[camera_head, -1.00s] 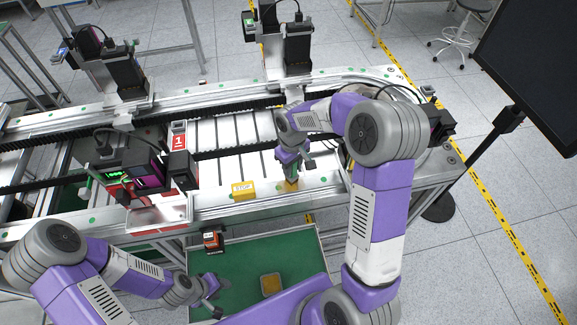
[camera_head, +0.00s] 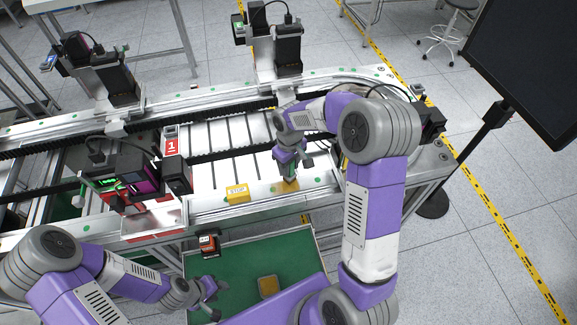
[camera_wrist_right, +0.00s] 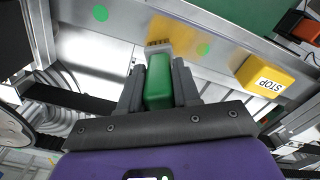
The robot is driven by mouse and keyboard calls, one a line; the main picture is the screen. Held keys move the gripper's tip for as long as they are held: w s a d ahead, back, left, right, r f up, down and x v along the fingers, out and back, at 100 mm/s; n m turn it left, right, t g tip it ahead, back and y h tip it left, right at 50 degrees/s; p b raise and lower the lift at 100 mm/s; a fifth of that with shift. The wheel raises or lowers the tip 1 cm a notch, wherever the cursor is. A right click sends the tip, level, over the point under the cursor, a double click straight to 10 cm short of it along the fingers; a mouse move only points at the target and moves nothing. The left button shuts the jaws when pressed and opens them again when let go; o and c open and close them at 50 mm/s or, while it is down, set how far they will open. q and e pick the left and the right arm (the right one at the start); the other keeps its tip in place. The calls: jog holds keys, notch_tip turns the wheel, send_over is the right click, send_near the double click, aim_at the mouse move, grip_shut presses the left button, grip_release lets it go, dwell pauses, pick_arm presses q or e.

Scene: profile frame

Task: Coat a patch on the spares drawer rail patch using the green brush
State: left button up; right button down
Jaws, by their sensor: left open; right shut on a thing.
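My right gripper (camera_head: 291,167) is shut on the green brush (camera_wrist_right: 158,82), which points down at the metal front rail. In the right wrist view the brush is upright between the two dark fingers, with its pale bristle end (camera_wrist_right: 158,46) over or at the edge of a yellow-orange patch (camera_wrist_right: 176,33). Whether the bristles touch the patch cannot be told. The patch also shows in the head view (camera_head: 291,186), partly behind the brush. My left gripper (camera_head: 212,296) is open and empty over the green drawer (camera_head: 235,265).
A yellow STOP block (camera_head: 237,194) sits on the rail left of the brush. A framed yellowish square (camera_head: 268,285) lies in the drawer. An orange-black device (camera_head: 208,244) stands at the drawer's back left. A red "1" sign (camera_head: 171,145) stands behind the rail.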

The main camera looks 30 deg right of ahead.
notch_tip(320, 180, up, 2)
jog(key=shift+w+r+p, duration=0.15)
jog(key=shift+p, duration=0.2)
jog(key=shift+s+r+p, duration=0.2)
jog(key=shift+r+p, duration=0.25)
jog(key=shift+r, duration=0.15)
jog(key=shift+s+r+p, duration=0.2)
jog(key=shift+r+p, duration=0.2)
jog(key=shift+r, duration=0.15)
jog(key=shift+w+r+p, duration=0.15)
jog(key=shift+r+p, duration=0.4)
jog(key=shift+r, duration=0.15)
jog(key=shift+r+p, duration=0.75)
jog(key=shift+r, duration=0.35)
jog(key=shift+f, duration=0.1)
